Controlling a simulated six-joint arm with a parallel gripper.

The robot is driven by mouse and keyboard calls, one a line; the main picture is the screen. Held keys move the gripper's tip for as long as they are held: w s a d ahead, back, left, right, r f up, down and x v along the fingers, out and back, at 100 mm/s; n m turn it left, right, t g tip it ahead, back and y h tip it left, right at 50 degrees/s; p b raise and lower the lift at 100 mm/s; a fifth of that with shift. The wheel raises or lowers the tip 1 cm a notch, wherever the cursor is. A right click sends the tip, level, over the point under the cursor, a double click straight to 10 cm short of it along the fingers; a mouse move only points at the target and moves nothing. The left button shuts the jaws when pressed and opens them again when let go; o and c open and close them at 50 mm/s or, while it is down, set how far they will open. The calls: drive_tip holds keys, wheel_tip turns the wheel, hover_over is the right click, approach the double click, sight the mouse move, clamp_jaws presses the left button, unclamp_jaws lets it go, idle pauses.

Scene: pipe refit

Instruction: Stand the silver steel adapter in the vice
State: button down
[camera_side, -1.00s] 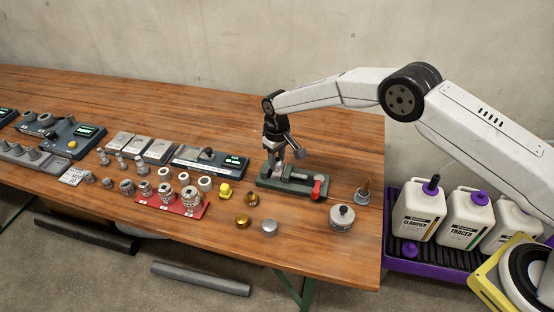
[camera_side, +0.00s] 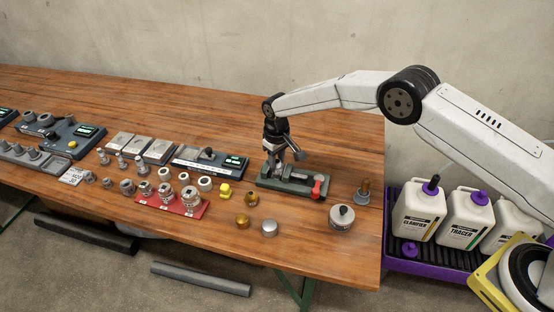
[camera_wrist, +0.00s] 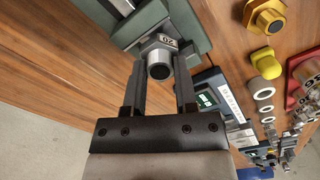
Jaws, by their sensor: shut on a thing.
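The silver steel adapter (camera_wrist: 158,60), a hex-bodied piece with a round dark end and the mark 20, sits between the fingertips of my gripper (camera_wrist: 160,75) in the wrist view. My gripper is shut on it. The green vice (camera_wrist: 192,20) is just beyond the adapter in that view. In the side view my gripper (camera_side: 274,165) is low over the left end of the vice (camera_side: 290,183), and the adapter is too small and covered to make out. I cannot tell whether the adapter touches the vice.
A brass fitting (camera_side: 251,199), a gold cap (camera_side: 242,221), a silver cap (camera_side: 269,228) and a lidded pot (camera_side: 341,217) stand in front. A red tray (camera_side: 172,208) of fittings is to the left. The table behind is clear.

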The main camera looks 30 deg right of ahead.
drive_tip(key=shift+f, duration=0.45)
idle(1.3)
drive_tip(key=shift+c, duration=0.7)
unclamp_jaws()
drive_tip(key=shift+r, duration=0.1)
drive_tip(key=shift+r, duration=3.4)
drive_tip(key=shift+d+r, duration=0.1)
